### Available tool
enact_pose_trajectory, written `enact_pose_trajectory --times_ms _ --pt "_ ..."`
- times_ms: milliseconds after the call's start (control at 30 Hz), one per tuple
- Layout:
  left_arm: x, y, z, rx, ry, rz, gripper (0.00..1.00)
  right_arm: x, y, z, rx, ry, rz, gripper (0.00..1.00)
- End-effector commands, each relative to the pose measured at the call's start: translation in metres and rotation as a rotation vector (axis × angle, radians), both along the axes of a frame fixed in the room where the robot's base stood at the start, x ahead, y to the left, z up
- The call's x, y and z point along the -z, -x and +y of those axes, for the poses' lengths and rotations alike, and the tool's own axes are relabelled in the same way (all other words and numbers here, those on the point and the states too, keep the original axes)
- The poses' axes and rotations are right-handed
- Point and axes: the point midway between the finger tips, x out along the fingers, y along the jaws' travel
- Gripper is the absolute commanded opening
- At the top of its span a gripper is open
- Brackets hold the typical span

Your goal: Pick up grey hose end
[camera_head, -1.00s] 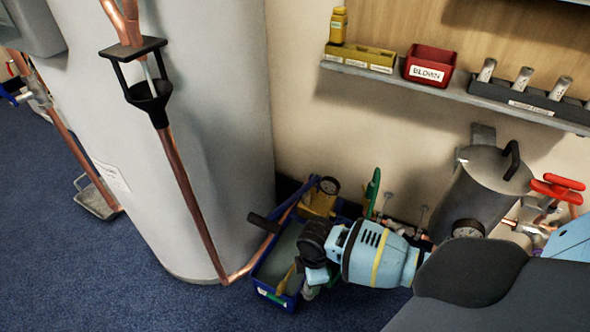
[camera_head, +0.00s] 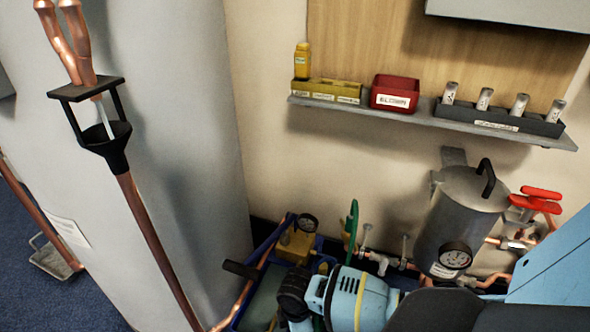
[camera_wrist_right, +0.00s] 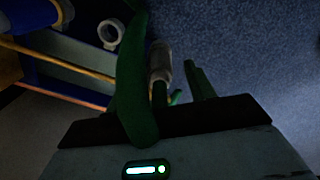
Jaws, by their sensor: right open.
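A light grey cylindrical piece (camera_wrist_right: 160,60), which looks like the grey hose end, shows in the right wrist view. It lies ahead of my right gripper (camera_wrist_right: 170,85), between a long curved green piece and a shorter green one. A green part shows at its near end. I cannot tell how far it is from the fingers, but nothing shows it gripped. My right gripper is open. In the head view my blue right arm reaches down at the bottom centre, its fingers hidden or out of frame. The hose end cannot be made out there. My left gripper is not in view.
A shelf (camera_head: 420,113) holds bins. A large grey cylinder (camera_head: 205,150) stands at left.

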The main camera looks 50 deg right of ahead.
Motion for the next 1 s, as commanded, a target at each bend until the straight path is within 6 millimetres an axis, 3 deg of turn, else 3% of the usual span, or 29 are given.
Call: enact_pose_trajectory --times_ms 33,200,467,833,1000 --pt "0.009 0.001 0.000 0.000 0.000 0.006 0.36 0.012 0.001 0.000 0.000 0.000 0.004 0.54" --pt "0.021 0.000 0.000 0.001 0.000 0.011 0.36 0.031 0.001 0.000 0.000 -0.001 0.003 0.54" --pt "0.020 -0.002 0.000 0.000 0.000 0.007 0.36 0.030 0.000 0.000 -0.001 0.000 0.000 0.53" --pt "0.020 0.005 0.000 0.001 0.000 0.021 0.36 0.030 0.000 0.000 0.000 0.000 0.000 0.04" --pt "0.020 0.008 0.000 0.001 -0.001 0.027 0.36 0.030 0.000 0.000 0.000 0.000 0.000 0.03"
